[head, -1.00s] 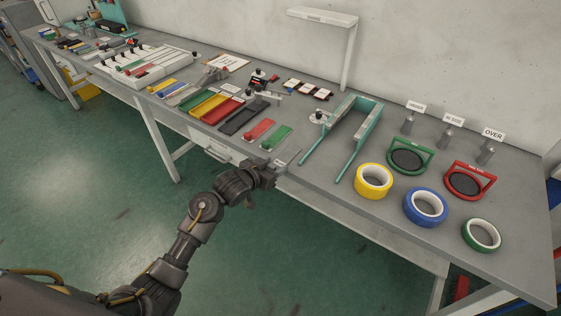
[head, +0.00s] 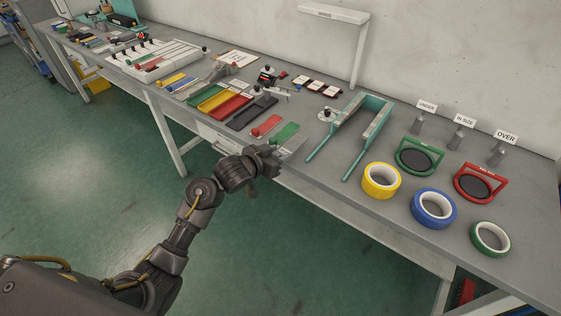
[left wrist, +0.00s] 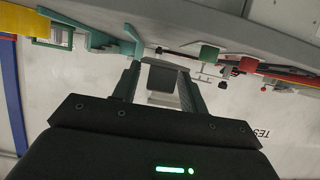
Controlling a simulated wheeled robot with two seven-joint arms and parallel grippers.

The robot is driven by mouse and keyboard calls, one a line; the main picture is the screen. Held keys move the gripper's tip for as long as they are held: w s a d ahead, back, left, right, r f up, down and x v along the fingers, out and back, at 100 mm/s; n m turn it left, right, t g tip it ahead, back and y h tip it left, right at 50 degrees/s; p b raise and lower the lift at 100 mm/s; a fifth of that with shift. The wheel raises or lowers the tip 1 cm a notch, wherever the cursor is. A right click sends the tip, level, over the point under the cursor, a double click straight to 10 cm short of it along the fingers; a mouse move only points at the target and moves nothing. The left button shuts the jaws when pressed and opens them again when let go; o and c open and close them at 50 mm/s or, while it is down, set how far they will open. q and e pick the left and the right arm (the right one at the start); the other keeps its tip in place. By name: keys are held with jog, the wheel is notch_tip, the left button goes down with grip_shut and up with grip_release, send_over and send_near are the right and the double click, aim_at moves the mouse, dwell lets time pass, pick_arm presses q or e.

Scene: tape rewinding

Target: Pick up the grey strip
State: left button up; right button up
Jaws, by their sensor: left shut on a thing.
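The grey strip (head: 292,144) lies at the front edge of the bench, right of the green strip (head: 285,132). My left gripper (head: 273,154) is at the strip's near end and shut on it. In the left wrist view the strip's grey body (left wrist: 165,82) shows between the two fingers. My gripper hides part of the strip in the head view, and I cannot tell whether it is clear of the bench top. My right gripper is not in view.
A red strip (head: 266,125) lies left of the green one. The teal U-shaped frame (head: 346,124) stands close on the right. Yellow (head: 381,180), blue (head: 433,208) and green (head: 490,238) tape rolls lie along the front right. Coloured trays (head: 229,106) lie further left.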

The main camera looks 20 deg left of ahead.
pick_arm(q)
jog(key=s+a+r+p, duration=0.3)
jog(key=s+a+r, duration=0.5)
jog(key=s+a, duration=0.1)
jog(key=shift+s+r, duration=0.4)
jog(key=s+d+r+m+g+h, duration=0.2)
jog(key=s+d+m+g+h, duration=0.1)
jog(key=s+m+g+h, duration=0.1)
jog(key=s+m+h, duration=0.1)
jog(key=s+m, duration=0.1)
jog(key=s, duration=0.1)
jog(key=shift+s+r+g+h, duration=0.4)
